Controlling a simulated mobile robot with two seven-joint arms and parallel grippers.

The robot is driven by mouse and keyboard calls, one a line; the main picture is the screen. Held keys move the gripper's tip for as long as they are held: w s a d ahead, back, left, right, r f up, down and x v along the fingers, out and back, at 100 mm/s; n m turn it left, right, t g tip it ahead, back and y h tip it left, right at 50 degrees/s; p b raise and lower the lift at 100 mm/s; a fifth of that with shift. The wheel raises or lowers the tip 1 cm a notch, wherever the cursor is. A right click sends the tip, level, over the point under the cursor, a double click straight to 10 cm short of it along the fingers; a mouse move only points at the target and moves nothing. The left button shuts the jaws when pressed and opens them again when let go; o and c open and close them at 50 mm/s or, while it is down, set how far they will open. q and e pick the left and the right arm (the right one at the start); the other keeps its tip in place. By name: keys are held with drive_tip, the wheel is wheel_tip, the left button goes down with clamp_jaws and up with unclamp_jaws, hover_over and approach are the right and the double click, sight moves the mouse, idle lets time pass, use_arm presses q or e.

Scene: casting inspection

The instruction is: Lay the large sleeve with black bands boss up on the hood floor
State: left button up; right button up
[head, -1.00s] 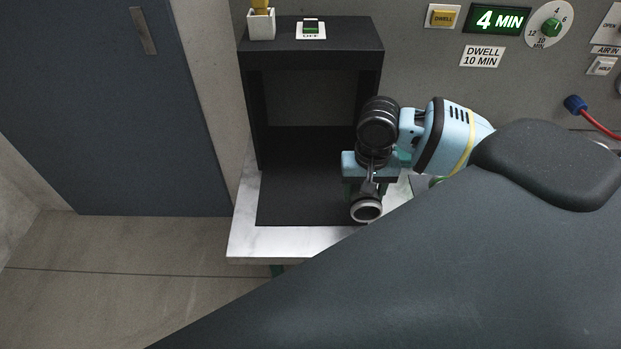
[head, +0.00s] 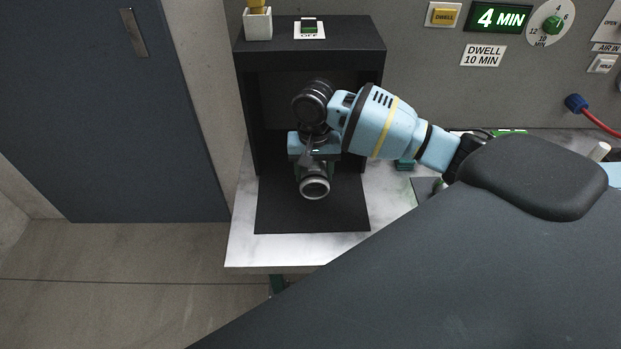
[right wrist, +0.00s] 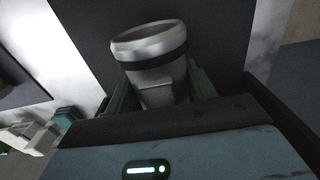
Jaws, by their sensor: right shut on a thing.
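The large sleeve (head: 314,187) is a grey metal tube with a round open end, seen in the head view in front of my right gripper (head: 314,172). In the right wrist view the sleeve (right wrist: 152,62) shows a black band below its open rim and a flat patch lower down. My right gripper (right wrist: 158,95) is shut on it, with a green finger at each side. The hood floor (head: 285,215) is a black mat below the gripper and sleeve. I cannot tell how far above the floor the sleeve is. My left gripper is not in view.
The black hood (head: 310,60) stands open at the front, with walls on both sides and a switch marked OFF (head: 309,29) on top. A white marble counter (head: 240,240) borders the floor mat.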

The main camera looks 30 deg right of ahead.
drive_tip(key=shift+w+a+r, duration=0.1)
drive_tip(key=shift+w, duration=0.2)
drive_tip(key=shift+w+f, duration=0.15)
drive_tip(key=shift+f, duration=0.15)
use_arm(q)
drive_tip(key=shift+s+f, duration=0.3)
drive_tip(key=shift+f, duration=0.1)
use_arm(e)
drive_tip(key=shift+f, duration=1.45)
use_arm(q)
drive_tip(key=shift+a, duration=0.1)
use_arm(e)
drive_tip(key=o, duration=1.6)
drive_tip(key=shift+f, duration=0.2)
drive_tip(key=shift+c, duration=0.2)
drive_tip(key=shift+r, duration=0.1)
wheel_tip(320, 180, up, 11)
drive_tip(key=shift+p, duration=0.4)
drive_tip(key=shift+r, duration=0.5)
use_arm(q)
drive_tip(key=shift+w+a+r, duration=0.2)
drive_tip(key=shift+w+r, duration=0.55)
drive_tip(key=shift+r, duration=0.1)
